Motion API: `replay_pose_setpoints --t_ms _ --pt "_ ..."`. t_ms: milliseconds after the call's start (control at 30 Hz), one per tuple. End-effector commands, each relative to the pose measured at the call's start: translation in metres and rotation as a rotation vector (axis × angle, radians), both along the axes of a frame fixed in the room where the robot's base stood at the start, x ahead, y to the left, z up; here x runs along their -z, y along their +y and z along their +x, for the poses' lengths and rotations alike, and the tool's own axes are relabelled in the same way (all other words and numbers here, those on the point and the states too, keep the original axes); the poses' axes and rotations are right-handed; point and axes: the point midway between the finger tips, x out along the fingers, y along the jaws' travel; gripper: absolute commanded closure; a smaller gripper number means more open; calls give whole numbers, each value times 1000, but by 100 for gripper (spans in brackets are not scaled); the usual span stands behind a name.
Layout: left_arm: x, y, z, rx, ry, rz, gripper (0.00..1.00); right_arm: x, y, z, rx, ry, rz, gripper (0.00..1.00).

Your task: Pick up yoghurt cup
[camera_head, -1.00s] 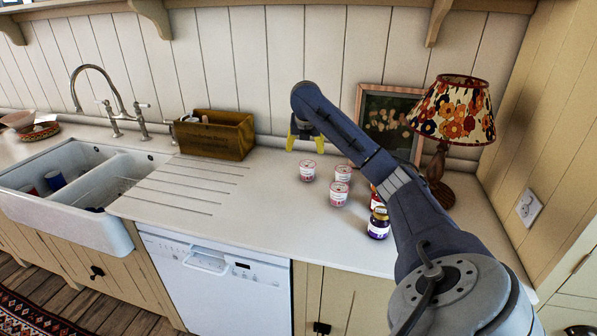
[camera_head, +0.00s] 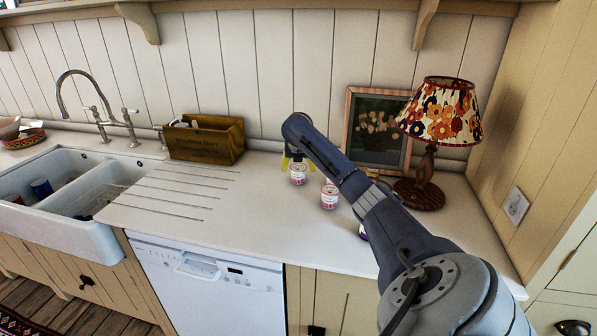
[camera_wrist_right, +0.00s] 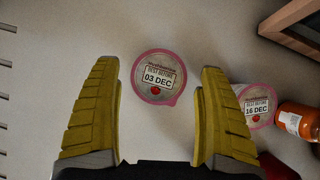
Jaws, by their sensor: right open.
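A pinkish-white yoghurt cup (camera_head: 298,174) stands upright on the counter near the wall. In the right wrist view its round lid (camera_wrist_right: 158,77) reads "03 DEC" and lies between the tips of my right gripper (camera_wrist_right: 159,70). The yellow fingers are spread wide, with bare counter showing between each finger and the lid. In the head view my right gripper (camera_head: 291,158) is just behind and above this cup, partly hidden by the arm. A second yoghurt cup (camera_head: 330,197) stands nearer the front. A "16 DEC" cup (camera_wrist_right: 256,105) sits right of the right finger. My left gripper is not in view.
An orange jar (camera_wrist_right: 300,122) stands beside the "16 DEC" cup. A framed picture (camera_head: 378,130) and a floral lamp (camera_head: 437,115) stand at the back right. A wooden crate (camera_head: 205,139) is left of the gripper. The drainer side of the counter is clear.

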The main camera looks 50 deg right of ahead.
Motion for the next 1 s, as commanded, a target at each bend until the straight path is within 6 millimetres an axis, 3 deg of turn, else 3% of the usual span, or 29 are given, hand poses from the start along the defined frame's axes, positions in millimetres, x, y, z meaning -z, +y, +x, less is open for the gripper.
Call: replay_pose_setpoints --t_ms 500,867,1000 --pt "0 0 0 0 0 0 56 44 -16 14 2 0 2 23" --pt "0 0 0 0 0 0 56 47 -18 15 0 0 0 23" --pt "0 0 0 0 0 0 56 47 -18 15 0 0 0 38"
